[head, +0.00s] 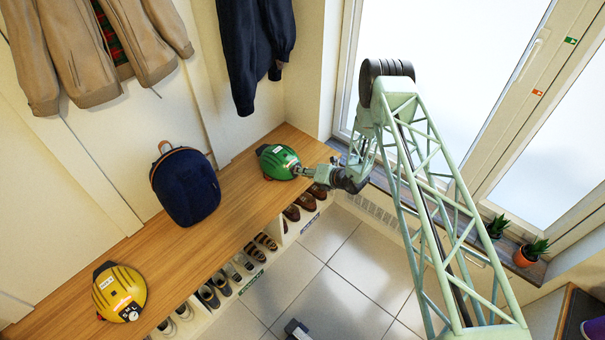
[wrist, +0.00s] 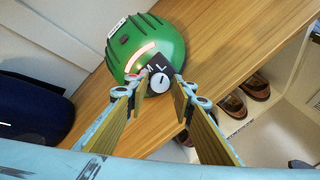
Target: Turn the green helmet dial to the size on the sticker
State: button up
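The green helmet (head: 279,160) sits at the far right end of the wooden bench. In the wrist view the helmet (wrist: 165,45) has a pale red-edged strip and a small white sticker (wrist: 117,28), whose text is too small to read. A round white dial (wrist: 160,84) sits on a black plate at its near edge. The letters M and L show above it, and a dark mark on the dial points roughly up. My gripper (wrist: 162,84) is open, one finger on each side of the dial, with no clear contact visible. The head view shows my gripper (head: 303,171) beside the helmet.
A dark blue backpack (head: 185,186) stands mid-bench and a yellow helmet (head: 119,292) at the near left. Several shoes (head: 265,241) fill cubbies under the bench (head: 215,228). Jackets (head: 262,40) hang above. A window sill with potted plants (head: 532,252) is at right.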

jog(key=shift+c, duration=0.6)
jog(key=c, duration=0.4)
jog(key=shift+c, duration=0.2)
jog(key=shift+n+b, duration=0.3)
jog(key=shift+n, duration=0.1)
jog(key=n+b, duration=0.3)
jog(key=n, duration=0.2)
jog(key=shift+f, duration=0.1)
jog(key=n+b, duration=0.3)
jog(key=n, duration=0.2)
jog(key=shift+n+t, duration=0.4)
jog(key=n+b, duration=0.3)
jog(key=n, duration=0.3)
jog(key=shift+y+b, duration=0.3)
jog(key=shift+y, duration=0.1)
jog(key=n+b, duration=0.1)
jog(key=n, duration=0.5)
jog(key=shift+b, duration=0.3)
jog(key=shift+n, duration=0.3)
